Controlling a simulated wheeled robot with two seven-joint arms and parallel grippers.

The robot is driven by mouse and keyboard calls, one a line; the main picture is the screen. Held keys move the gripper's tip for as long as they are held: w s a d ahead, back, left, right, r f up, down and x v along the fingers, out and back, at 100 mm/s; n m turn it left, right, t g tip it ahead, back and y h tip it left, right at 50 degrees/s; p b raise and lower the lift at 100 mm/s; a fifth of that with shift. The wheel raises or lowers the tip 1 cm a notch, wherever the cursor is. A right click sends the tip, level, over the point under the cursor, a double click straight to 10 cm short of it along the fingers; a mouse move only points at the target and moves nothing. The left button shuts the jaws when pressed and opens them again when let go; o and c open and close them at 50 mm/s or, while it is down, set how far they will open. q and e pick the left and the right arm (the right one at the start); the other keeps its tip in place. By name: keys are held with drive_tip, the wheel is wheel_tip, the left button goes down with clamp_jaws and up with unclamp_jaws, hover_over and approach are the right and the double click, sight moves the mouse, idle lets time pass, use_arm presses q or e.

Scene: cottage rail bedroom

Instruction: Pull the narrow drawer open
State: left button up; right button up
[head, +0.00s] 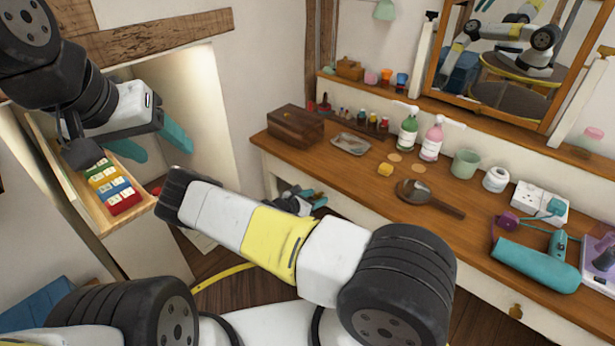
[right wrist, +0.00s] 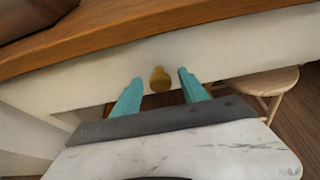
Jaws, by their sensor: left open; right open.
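My right gripper (right wrist: 161,77) is open in the right wrist view, its teal fingers on either side of a brass knob (right wrist: 160,80) on a white drawer front (right wrist: 95,85). I see no finger closed on the knob, and contact is unclear. In the head view my right gripper (head: 309,196) is largely hidden behind my forearm, by the left end of the wooden-topped dressing table (head: 345,175). My left gripper (head: 164,154) is open and empty, beside a pulled-out wooden tray or drawer (head: 86,215) holding coloured boxes (head: 113,186).
A stool (right wrist: 265,84) stands beyond my right gripper.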

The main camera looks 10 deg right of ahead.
clamp_jaws()
idle(1.4)
